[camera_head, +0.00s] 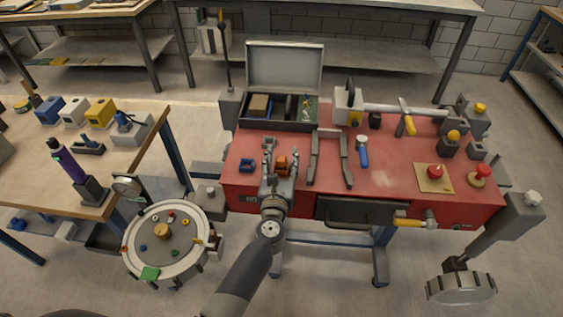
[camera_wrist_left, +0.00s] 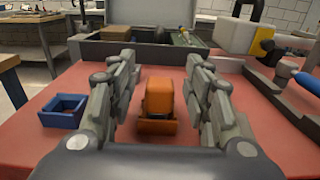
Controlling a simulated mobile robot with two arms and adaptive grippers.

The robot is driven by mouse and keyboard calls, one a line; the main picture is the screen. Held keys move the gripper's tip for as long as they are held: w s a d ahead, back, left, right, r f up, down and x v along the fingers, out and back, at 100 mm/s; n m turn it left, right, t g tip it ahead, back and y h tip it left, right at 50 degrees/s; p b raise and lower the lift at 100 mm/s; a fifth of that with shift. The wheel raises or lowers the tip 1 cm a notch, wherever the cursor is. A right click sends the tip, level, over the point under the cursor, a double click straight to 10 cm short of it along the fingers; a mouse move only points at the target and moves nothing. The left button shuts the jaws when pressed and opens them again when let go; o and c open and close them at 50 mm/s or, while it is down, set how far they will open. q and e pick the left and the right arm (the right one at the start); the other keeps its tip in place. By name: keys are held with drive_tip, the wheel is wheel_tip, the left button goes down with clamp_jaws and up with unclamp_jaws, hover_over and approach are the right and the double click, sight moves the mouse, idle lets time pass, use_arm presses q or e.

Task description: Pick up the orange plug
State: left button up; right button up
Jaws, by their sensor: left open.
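The orange plug (camera_head: 282,162) stands on the red workbench top (camera_head: 240,173) near its front left edge. In the left wrist view the orange plug (camera_wrist_left: 158,98) is near the middle, with a lower orange block or tray part (camera_wrist_left: 156,126) at its near side; I cannot tell whether they are one piece. My left gripper (camera_head: 279,152) is open, one finger on each side of the plug. In the left wrist view my left gripper (camera_wrist_left: 159,85) shows a gap between each finger and the plug. My right gripper is not in view.
A small blue tray (camera_head: 247,165) sits left of the gripper. An open grey case (camera_head: 270,125) stands behind. A dark two-legged tool (camera_head: 330,155) and a blue-handled tool (camera_head: 362,152) lie to the right. A round dial table (camera_head: 133,255) stands at front left.

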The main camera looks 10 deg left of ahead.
sight(281, 158)
use_arm(q)
drive_tip(key=shift+s, duration=0.1)
drive_tip(key=shift+c, duration=0.6)
clamp_jaws()
drive_tip(key=shift+r, duration=0.1)
drive_tip(key=shift+r+p, duration=0.5)
wheel_tip(281, 158, up, 3)
drive_tip(key=shift+f+p, duration=0.1)
drive_tip(key=shift+p, duration=1.15)
drive_tip(key=s+d+r, duration=0.1)
drive_tip(key=s, duration=0.7)
drive_tip(key=s+d+r, duration=0.1)
drive_tip(key=s, duration=0.6)
drive_tip(key=shift+s+d+r+p, duration=0.3)
drive_tip(key=shift+s+d+r, duration=0.05)
